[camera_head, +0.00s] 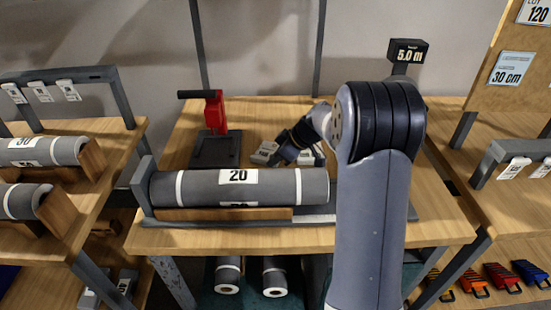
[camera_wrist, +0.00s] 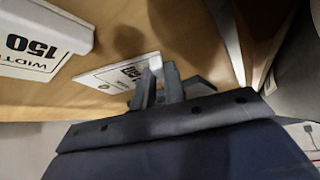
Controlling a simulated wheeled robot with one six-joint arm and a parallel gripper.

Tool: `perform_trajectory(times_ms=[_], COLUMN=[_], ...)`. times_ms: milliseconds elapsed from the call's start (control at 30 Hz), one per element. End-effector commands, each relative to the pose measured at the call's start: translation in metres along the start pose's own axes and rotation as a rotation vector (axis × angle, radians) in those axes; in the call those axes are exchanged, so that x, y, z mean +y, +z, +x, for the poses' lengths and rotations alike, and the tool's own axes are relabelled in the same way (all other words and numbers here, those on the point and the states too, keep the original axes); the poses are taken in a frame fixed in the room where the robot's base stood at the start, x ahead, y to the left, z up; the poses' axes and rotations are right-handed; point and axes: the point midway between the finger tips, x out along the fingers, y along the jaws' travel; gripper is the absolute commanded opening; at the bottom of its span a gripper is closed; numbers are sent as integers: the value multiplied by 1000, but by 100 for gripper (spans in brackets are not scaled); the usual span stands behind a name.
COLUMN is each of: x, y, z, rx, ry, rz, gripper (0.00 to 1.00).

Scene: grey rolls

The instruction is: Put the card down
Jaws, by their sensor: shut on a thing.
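In the wrist view, my gripper (camera_wrist: 160,80) is shut on the edge of a flat white card (camera_wrist: 115,75) with dark print, partly hidden by the fingers. The card is close over the wooden table top (camera_wrist: 120,25); I cannot tell whether it touches. A thicker white block marked "WIDTH 150" (camera_wrist: 42,45) lies to its left, apart from it. In the head view, my gripper (camera_head: 285,158) is low over the back of the middle table, behind the big roll, and is small and partly hidden there.
A grey roll marked "20" (camera_head: 230,188) lies across the table's front. A red-handled tool on a dark base (camera_head: 214,150) stands to the left of my gripper. A "5.0 m" display (camera_head: 408,51) is at the back right. Side tables stand left (camera_head: 110,150) and right (camera_head: 500,215).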

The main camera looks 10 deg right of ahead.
Motion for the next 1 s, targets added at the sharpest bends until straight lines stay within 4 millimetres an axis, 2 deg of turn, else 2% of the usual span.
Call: perform_trajectory(times_ms=[33,300,667,767,1000], x=[0,0,0,1,1], y=[1,0,-3,-2,-2], z=[1,0,-4,-21,-76], rx=[0,0,0,1,1], ry=[0,0,0,5,5], rz=[0,0,1,1,1], gripper=[13,34,34,34,34])
